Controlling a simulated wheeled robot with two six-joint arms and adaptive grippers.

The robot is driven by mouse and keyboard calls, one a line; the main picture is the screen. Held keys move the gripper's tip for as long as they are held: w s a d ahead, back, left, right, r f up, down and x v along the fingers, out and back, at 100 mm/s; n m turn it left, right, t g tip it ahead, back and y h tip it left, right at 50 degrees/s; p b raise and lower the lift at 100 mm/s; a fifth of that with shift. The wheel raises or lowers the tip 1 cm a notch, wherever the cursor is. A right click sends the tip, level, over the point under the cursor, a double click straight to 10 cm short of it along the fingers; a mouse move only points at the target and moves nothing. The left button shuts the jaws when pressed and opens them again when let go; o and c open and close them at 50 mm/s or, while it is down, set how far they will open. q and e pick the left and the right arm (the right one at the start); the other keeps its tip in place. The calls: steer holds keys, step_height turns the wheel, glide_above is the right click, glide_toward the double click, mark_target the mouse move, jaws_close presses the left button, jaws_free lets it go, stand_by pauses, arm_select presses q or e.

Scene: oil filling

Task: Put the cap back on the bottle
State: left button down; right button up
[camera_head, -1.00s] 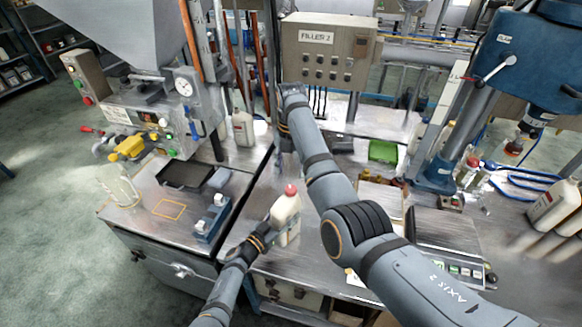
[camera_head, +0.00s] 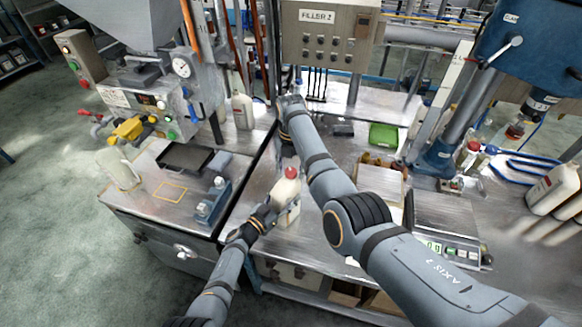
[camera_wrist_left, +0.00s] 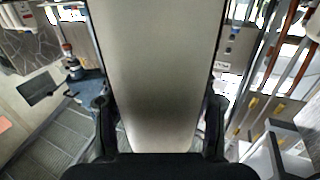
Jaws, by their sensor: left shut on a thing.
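A cream bottle (camera_head: 286,201) stands upright on the steel bench in the head view. A red cap (camera_head: 291,172) sits at its top; I cannot tell whether it is screwed down. My left gripper (camera_head: 269,213) is shut around the bottle's body from the left. In the left wrist view the bottle (camera_wrist_left: 160,70) fills the middle between the two fingers, and its top is out of view. My right gripper (camera_head: 290,103) is at the far end of my right arm, beyond and above the bottle. Its fingers are too unclear to tell whether they are open.
Another white bottle (camera_head: 242,111) stands behind, at the filling machine. A green tray (camera_head: 383,136) and a box of small bottles (camera_head: 379,176) lie right of my right arm. A blue press (camera_head: 438,157) and a scale (camera_head: 446,247) stand farther right. A blue fixture (camera_head: 213,202) is left of the bottle.

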jaws_close()
steer(key=m, duration=2.8)
steer(key=shift+f, duration=0.1)
steer(key=m, duration=1.1)
steer(key=shift+m, duration=0.4)
steer(key=m, duration=0.7)
steer(key=shift+o, duration=1.4)
jaws_free()
